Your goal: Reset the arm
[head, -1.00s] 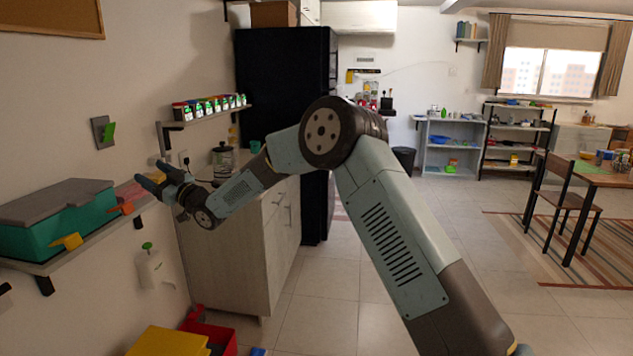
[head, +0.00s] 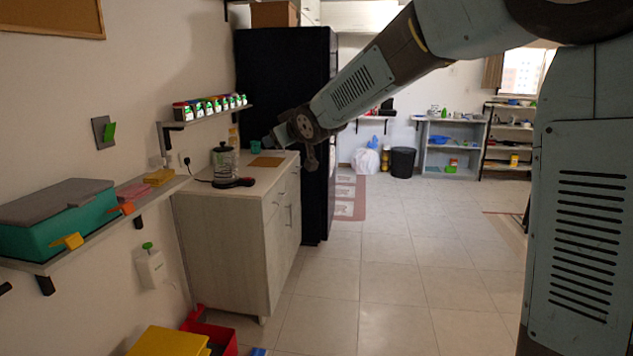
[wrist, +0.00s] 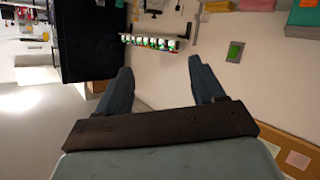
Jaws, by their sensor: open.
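My gripper (head: 283,138) is at the end of my raised arm, in front of the dark fridge and above the right side of the counter. In the wrist view my gripper (wrist: 160,72) shows two dark fingers spread wide apart with nothing between them. The row of spice dispensers (head: 209,107) with green and white fronts stands on a small wall shelf, left of and apart from my gripper. The dispensers also show upside down in the wrist view (wrist: 150,42), beyond the fingers.
A counter (head: 225,235) holds a glass kettle (head: 223,160) and a brown board (head: 267,161). A lower wall shelf (head: 90,235) carries a teal box (head: 60,225). The dark fridge (head: 285,95) stands behind. Yellow and red bins (head: 170,342) sit below. The middle floor is clear.

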